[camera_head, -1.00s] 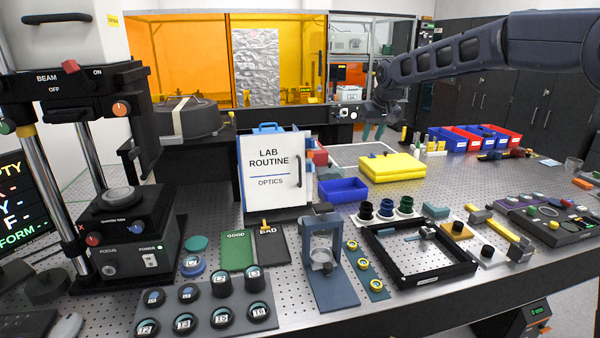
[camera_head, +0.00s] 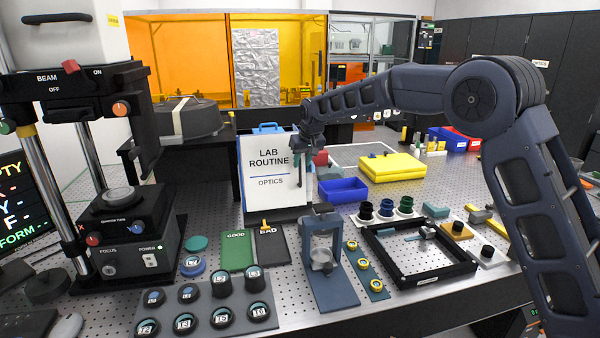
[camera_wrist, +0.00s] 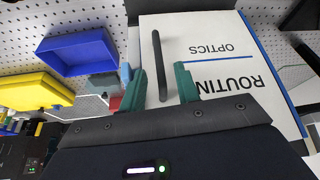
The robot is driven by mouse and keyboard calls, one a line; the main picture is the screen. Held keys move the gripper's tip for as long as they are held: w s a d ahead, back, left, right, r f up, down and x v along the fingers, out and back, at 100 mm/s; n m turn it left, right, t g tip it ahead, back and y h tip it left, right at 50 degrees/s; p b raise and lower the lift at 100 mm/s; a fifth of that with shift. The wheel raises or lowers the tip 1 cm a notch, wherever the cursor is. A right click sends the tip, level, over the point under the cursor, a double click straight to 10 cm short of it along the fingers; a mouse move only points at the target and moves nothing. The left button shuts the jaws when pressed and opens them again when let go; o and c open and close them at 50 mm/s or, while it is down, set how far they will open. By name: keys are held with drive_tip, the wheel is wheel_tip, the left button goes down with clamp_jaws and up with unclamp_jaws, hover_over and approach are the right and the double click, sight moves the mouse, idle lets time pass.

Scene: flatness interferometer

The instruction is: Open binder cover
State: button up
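The white binder (camera_head: 262,175) stands upright on the table, its cover labelled "LAB ROUTINE OPTICS" and closed. It also shows in the wrist view (camera_wrist: 215,65), upside down. A dark vertical handle (camera_wrist: 158,65) runs along the cover near the edge away from the blue stripe. My gripper (camera_head: 304,170) is at the cover's right side in the head view. In the wrist view my gripper (camera_wrist: 160,85) has its two green fingers apart, one on each side of the handle's lower end in the picture. Contact with the handle cannot be told.
A blue bin (camera_head: 343,190) and yellow blocks (camera_head: 392,166) lie right of the binder. Green and black folders (camera_head: 238,250) lie in front of it, and a blue-grey stand (camera_head: 324,262) is front right. The interferometer (camera_head: 122,235) stands left.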

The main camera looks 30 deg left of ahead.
sight(300, 168)
drive_tip(key=shift+x, duration=2.8)
clamp_jaws()
